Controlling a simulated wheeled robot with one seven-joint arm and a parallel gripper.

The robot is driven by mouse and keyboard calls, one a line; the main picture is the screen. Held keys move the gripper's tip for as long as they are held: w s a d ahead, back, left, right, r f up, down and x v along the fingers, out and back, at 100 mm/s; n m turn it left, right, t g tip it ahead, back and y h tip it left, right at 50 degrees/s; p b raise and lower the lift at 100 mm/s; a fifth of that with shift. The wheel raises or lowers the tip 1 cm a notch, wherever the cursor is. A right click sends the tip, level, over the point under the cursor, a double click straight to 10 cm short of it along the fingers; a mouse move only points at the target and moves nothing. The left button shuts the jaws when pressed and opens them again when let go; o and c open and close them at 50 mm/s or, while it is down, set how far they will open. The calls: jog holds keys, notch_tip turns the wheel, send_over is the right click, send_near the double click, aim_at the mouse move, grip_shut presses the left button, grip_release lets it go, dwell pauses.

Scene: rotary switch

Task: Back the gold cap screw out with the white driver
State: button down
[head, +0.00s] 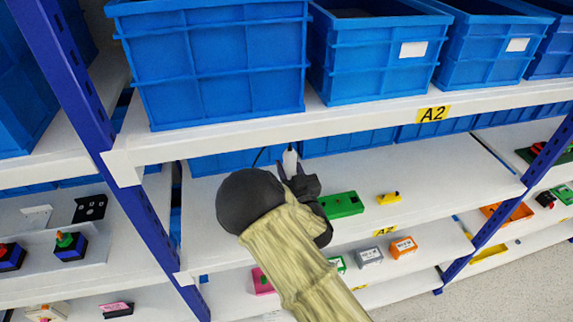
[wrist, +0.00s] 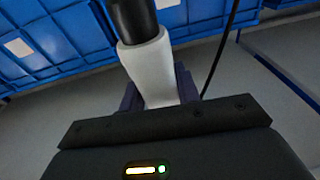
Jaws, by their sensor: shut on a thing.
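The white driver (head: 290,158) is upright above the middle shelf, in front of the blue bins. In the wrist view the driver (wrist: 150,70) has a white body and a black end pointing up and away. My gripper (head: 289,172) is shut around the white body, with one dark finger on each side; it also shows in the wrist view (wrist: 159,94). I cannot make out the gold cap screw in either view. A green block (head: 341,205) lies on the shelf right of my gripper, partly behind my wrist.
A small yellow part (head: 389,198) lies right of the green block. Big blue bins (head: 218,70) stand on the shelf above, whose front edge is close over my gripper. A black cable (wrist: 219,52) hangs beside the driver. A blue post (head: 150,215) stands left; the shelf's right part is mostly clear.

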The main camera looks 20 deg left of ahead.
notch_tip(320, 180, down, 5)
jog(key=b, duration=0.3)
jog(key=shift+w+f, duration=0.1)
jog(key=shift+f, duration=0.05)
jog(key=shift+f+b, duration=0.95)
jog(key=shift+b, duration=0.1)
jog(key=shift+f+b, duration=0.4)
jog(key=shift+b, duration=0.65)
dwell(0.7)
jog(key=c, duration=0.9)
grip_release()
jog(key=shift+d+f, duration=0.1)
jog(key=shift+f, duration=0.05)
